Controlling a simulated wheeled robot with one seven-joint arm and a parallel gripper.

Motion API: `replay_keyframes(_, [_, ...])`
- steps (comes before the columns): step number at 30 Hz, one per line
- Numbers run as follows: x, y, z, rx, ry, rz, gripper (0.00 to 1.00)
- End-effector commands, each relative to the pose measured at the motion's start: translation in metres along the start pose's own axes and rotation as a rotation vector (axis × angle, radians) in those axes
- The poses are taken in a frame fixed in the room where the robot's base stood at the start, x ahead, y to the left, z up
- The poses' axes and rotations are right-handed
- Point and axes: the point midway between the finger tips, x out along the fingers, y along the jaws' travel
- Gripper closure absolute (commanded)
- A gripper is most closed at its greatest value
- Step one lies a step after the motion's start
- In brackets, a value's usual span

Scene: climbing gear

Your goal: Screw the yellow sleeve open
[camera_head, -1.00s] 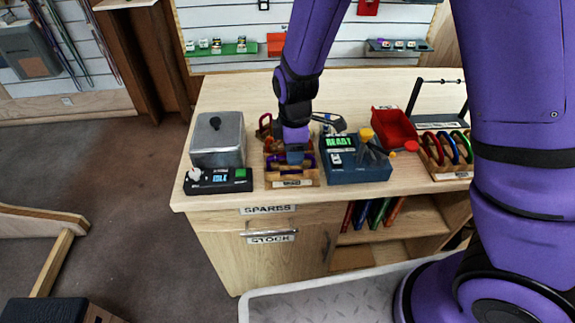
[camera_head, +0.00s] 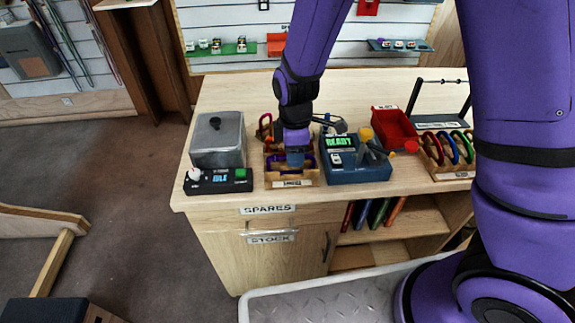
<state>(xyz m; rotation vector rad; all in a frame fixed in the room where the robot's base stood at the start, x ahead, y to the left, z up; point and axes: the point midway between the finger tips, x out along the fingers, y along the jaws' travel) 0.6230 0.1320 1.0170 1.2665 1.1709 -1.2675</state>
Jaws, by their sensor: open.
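My gripper (camera_head: 296,158) points straight down over a small wooden rack (camera_head: 292,183) on the bench. Its jaws are open, but their tips are small and partly hidden. A purple carabiner (camera_head: 308,161) shows in the rack close beside and behind the jaws. A red carabiner (camera_head: 264,127) stands at the rack's back left. I cannot make out a yellow sleeve on any carabiner; it may be hidden behind my gripper. I cannot tell whether the jaws touch anything.
A blue-grey device (camera_head: 356,170) with a green READY screen and a yellow-topped part stands right of the rack. A grey metal box (camera_head: 218,141) and a dark console (camera_head: 218,181) stand left. A red bin (camera_head: 394,127) and another carabiner rack (camera_head: 447,172) are farther right.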

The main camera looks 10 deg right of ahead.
Motion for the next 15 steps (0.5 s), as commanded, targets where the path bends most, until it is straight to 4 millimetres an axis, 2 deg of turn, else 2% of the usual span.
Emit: replay_keyframes(15, [-0.0002, -0.009, -0.0004, -0.001, 0.001, 0.0, 0.53])
